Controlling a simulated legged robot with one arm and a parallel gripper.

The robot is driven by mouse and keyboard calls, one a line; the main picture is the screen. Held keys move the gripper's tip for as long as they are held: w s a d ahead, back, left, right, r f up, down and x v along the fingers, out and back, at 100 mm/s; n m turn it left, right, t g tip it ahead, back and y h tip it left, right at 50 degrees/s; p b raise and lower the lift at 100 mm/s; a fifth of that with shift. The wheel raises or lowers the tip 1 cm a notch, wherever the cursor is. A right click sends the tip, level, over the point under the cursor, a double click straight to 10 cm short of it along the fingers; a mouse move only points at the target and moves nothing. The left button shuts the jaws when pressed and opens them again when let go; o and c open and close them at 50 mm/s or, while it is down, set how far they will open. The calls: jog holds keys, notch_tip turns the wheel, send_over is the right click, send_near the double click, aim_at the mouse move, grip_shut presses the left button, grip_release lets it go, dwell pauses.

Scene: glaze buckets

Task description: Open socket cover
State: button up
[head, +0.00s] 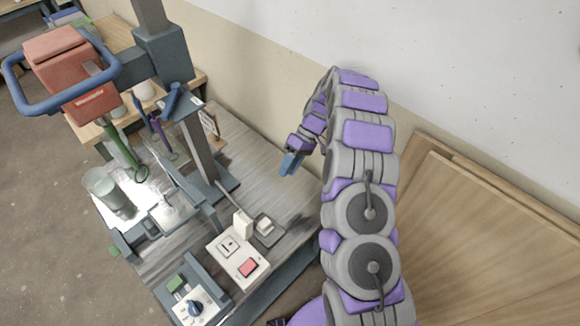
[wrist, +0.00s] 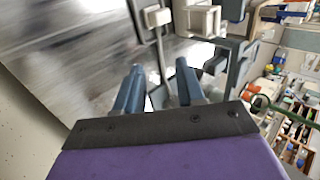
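A white panel (head: 222,262) on the metal bench carries a socket face (head: 229,246) and a red switch (head: 249,267). A small white upright block or flap (head: 243,224) stands at the panel's back edge; I cannot tell whether it is the socket cover. My gripper (head: 290,162) is above the far right part of the bench, apart from the panel. In the wrist view its two blue fingers (wrist: 157,88) are spread with nothing between them. White parts (wrist: 200,20) show at the top of that view; I cannot tell which they are.
A white plug-like piece (head: 265,225) sits on a dark plate right of the panel. A control box with a blue knob (head: 195,308) is at the front. A dark column (head: 197,150) rises behind, with a red unit (head: 72,72). Bare metal bench lies below my gripper.

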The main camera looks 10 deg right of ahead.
jog(key=shift+a, duration=0.45)
jog(key=s+r+p, duration=0.1)
jog(key=s+r, duration=0.1)
jog(key=s, duration=0.6)
jog(key=s+d+r+p, duration=0.1)
jog(key=s+r+p, duration=0.1)
jog(key=s, duration=0.6)
jog(key=shift+r, duration=0.4)
jog(key=shift+w, duration=0.1)
jog(key=s+a+r+m+t+h, duration=0.15)
jog(key=s+r+h, duration=0.25)
jog(key=s+r, duration=0.8)
jog(key=s+d+r+m+t+h, duration=0.1)
jog(key=s+d+r+m+h, duration=0.1)
jog(key=s+d+r+m, duration=0.2)
jog(key=s+r+m, duration=0.1)
jog(key=s+r, duration=0.2)
jog(key=s, duration=0.4)
jog(key=shift+s+r+m+h, duration=0.25)
jog(key=shift+r+m+h, duration=0.05)
jog(key=shift+m, duration=0.05)
